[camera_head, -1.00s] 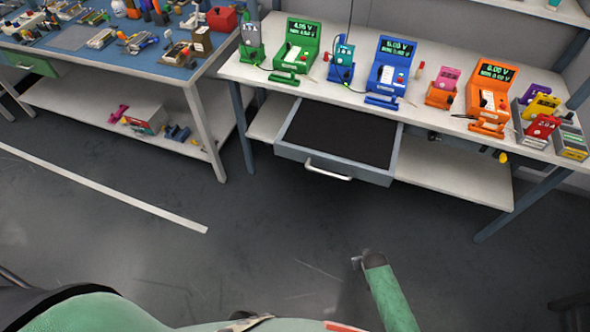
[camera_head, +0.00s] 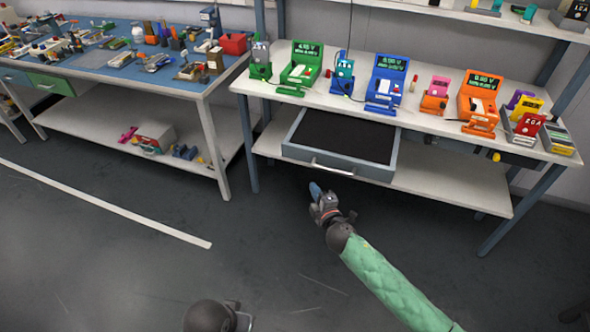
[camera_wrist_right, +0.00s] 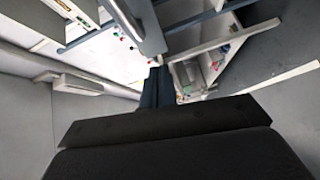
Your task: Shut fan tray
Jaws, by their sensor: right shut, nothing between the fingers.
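The open tray (camera_head: 388,172) is a grey-blue drawer with a dark bottom and a pale bar handle on its front. It sticks out from under the white workbench in the head view. My right gripper (camera_head: 315,189) is just below and slightly left of the handle's middle in that view, with its bluish fingers shut and empty. Contact with the tray front is not visible. In the right wrist view the dark blue fingers (camera_wrist_right: 158,86) are together beyond the black gripper body.
On the workbench (camera_head: 440,112) stand green, blue and orange meters with several small coloured devices. A lower shelf (camera_head: 450,190) runs beneath the tray. A second, blue-topped bench (camera_head: 110,68) stands to the left, covered with tools. The floor in front is clear.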

